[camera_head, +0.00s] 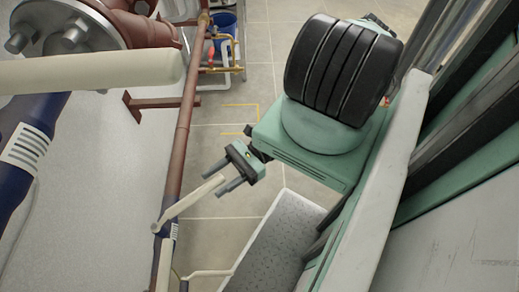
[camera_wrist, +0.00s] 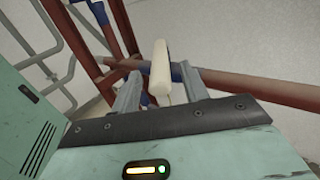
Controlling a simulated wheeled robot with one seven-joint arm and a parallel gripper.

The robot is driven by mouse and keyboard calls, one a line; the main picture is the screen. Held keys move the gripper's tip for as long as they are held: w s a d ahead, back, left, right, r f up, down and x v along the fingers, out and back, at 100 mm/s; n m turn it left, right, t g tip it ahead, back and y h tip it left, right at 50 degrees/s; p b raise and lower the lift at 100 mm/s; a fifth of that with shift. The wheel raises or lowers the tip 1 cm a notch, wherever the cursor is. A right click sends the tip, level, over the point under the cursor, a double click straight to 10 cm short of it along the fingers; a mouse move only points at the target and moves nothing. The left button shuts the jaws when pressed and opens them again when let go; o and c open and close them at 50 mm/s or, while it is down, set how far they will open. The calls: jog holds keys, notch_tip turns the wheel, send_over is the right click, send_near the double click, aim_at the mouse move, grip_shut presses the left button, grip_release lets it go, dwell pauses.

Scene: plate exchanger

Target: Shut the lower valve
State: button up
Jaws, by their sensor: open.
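A cream valve lever (camera_head: 190,203) juts out to the upper right from its pivot on a red-brown pipe (camera_head: 181,150), near a short blue section. My gripper (camera_head: 213,180) is open, and the lever's free end lies between its two fingers. In the wrist view the same lever (camera_wrist: 160,72) stands between the spread fingers of my gripper (camera_wrist: 160,90), with gaps visible beside it. The pipe (camera_wrist: 265,90) runs behind it with a blue part near the lever. Whether a finger touches the lever is not clear.
A large cream bar (camera_head: 90,73) and a blue body (camera_head: 28,150) are close at the left. Another cream lever (camera_head: 208,273) is at the bottom. Red-brown pipework, a blue bucket (camera_head: 224,28) and brass fittings stand at the back. Tiled floor (camera_head: 225,205) is open around my gripper.

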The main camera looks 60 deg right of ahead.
jog(key=b+v, duration=0.1)
jog(key=v, duration=1.2)
jog(key=shift+s+d, duration=0.15)
jog(key=shift+d, duration=0.2)
jog(key=shift+a, duration=0.1)
